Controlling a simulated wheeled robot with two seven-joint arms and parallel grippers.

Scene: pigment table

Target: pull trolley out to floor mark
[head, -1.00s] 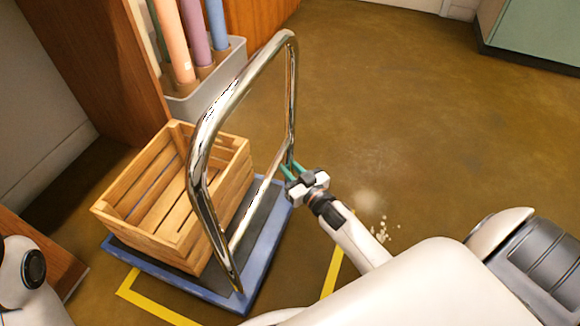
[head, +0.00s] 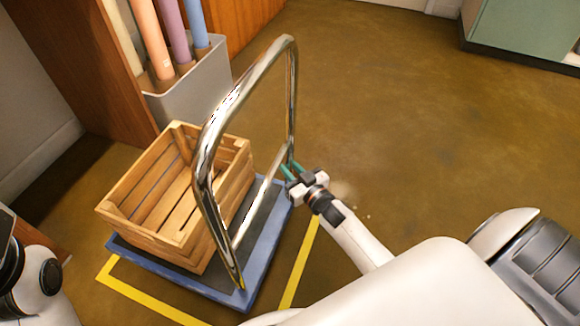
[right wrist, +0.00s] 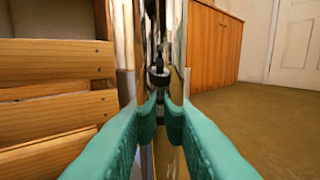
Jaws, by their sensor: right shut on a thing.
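The trolley has a blue-edged platform (head: 262,262) with a dark top and a tall chrome handle (head: 208,160). It carries an empty slatted wooden crate (head: 180,225), whose side also shows in the right wrist view (right wrist: 50,100). The yellow floor mark (head: 300,265) shows as lines beside and in front of the platform, which lies partly inside it. My right gripper (head: 290,167) is shut on the handle's far upright, and its green fingers (right wrist: 160,115) close around the chrome in the right wrist view. My left gripper is out of view; part of my left arm shows at lower left.
A grey bin (head: 190,90) with coloured rolls stands behind the trolley against a wooden panel (head: 75,60). A green cabinet (head: 520,35) is at the far right. The brown floor (head: 400,110) between is clear, apart from small pale specks near my right arm.

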